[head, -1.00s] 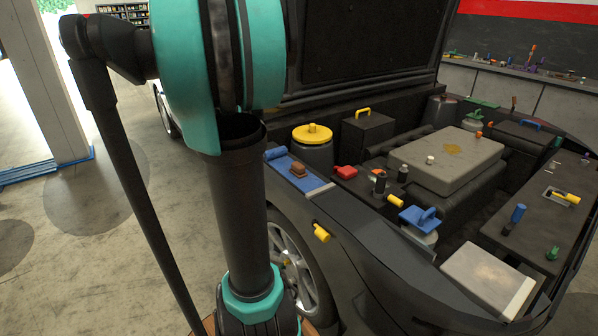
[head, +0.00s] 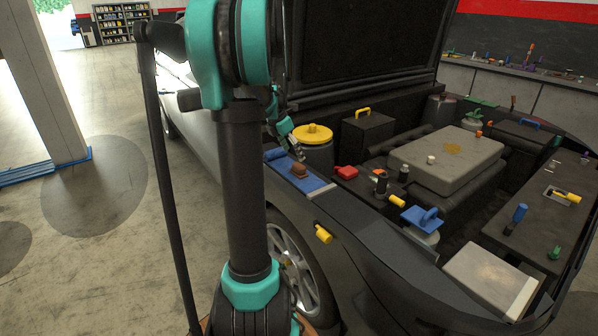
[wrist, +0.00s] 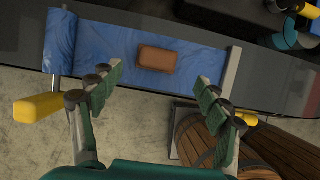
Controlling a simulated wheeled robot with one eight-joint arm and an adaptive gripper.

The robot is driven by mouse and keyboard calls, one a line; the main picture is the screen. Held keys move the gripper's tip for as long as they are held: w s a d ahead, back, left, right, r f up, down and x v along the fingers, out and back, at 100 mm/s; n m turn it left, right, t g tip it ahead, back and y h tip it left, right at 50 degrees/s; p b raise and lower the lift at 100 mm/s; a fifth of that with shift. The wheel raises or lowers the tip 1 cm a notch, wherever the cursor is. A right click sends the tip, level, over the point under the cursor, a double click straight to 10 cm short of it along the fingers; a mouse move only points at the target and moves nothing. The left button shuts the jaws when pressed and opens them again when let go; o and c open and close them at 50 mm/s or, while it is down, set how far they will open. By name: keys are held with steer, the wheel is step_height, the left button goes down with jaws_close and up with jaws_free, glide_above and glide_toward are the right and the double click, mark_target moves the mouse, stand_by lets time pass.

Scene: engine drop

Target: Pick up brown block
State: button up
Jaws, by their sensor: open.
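The brown block (head: 299,169) lies on a blue cloth (head: 312,184) on the car's fender, at the edge of the engine bay. In the wrist view the brown block (wrist: 156,59) sits near the middle of the blue cloth (wrist: 120,40), ahead of and between my fingers. My gripper (wrist: 157,82) is open and empty, with its green-padded fingers spread to either side of the block and apart from it. In the head view my gripper (head: 296,151) is close above the block, partly hidden behind my arm.
The engine bay holds a yellow-capped reservoir (head: 313,134), a red part (head: 346,172) and a grey engine cover (head: 446,158). In the wrist view a wooden barrel (wrist: 211,140) stands below the fender. A yellow handle (wrist: 38,107) is at the left.

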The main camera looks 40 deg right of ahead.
mark_target(299, 165)
steer(key=x, duration=0.8)
steer(key=shift+w, duration=0.15)
steer(key=c, duration=1.3)
steer(key=shift+r, duration=0.1)
